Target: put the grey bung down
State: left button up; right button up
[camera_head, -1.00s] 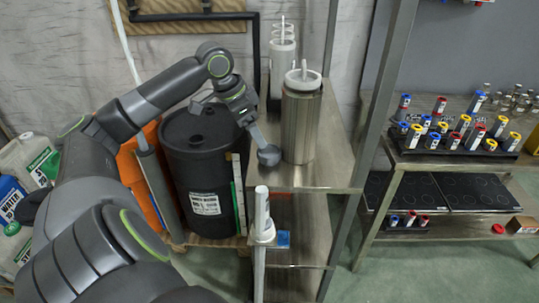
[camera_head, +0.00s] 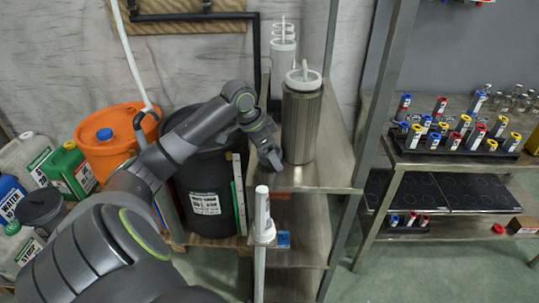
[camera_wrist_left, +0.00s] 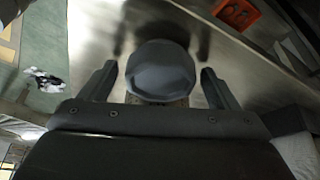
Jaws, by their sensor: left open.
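The grey bung (camera_wrist_left: 160,72) is a round, smooth piece between the fingers of my left gripper (camera_wrist_left: 158,84) in the left wrist view. Gaps show between it and both fingers, so the gripper is open around it. Bare steel shelf top lies beyond it; whether its base rests on the steel is hidden. In the head view my left gripper (camera_head: 274,160) is low over the front left of the steel shelf (camera_head: 325,172), beside the steel cylinder. The bung cannot be made out there. My right gripper is in neither view.
A steel cylinder with a white top (camera_head: 301,120) stands close right of the gripper. A black drum (camera_head: 205,175) and an orange drum (camera_head: 108,150) stand left of the shelf. A white upright tube (camera_head: 262,212) is at the shelf's front. An orange piece (camera_wrist_left: 236,14) shows in the wrist view.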

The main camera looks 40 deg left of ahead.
pick_arm(q)
jog(key=c, duration=1.1)
